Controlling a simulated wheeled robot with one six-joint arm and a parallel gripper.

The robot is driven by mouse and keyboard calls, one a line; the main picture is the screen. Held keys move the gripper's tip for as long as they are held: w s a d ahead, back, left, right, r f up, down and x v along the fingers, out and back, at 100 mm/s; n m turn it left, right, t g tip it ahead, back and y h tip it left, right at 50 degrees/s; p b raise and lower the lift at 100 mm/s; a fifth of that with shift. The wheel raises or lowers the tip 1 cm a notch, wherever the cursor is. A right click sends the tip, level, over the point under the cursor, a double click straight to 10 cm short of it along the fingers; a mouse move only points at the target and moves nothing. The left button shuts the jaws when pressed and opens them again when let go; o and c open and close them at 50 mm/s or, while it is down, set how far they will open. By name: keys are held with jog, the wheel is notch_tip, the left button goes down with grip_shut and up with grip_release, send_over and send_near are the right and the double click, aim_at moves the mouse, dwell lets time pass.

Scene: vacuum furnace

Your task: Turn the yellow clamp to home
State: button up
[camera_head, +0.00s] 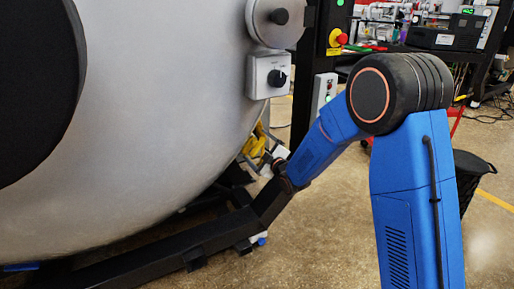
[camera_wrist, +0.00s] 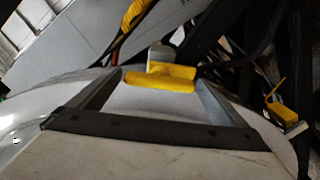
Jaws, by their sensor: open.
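The yellow clamp (camera_wrist: 160,80) shows in the wrist view near the top centre, a bright yellow bar with a grey piece behind it. In the head view yellow clamp parts (camera_head: 255,141) sit at the lower right edge of the furnace, partly hidden by my wrist. My gripper (camera_wrist: 158,76) is open in the wrist view, with one grey finger on each side of the clamp. Whether either finger touches the clamp, I cannot tell. In the head view my gripper (camera_head: 264,164) is small and dark beside the yellow parts.
The large grey furnace vessel (camera_head: 170,110) fills the left of the head view. A dark frame beam (camera_head: 200,240) runs below it. A second yellow piece (camera_wrist: 281,116) shows at the right of the wrist view. A black bin (camera_head: 470,175) stands at right; some floor is clear.

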jog(key=shift+w+a, duration=0.15)
jog(key=shift+w, duration=0.15)
jog(key=c, duration=1)
jog(key=shift+c, duration=0.2)
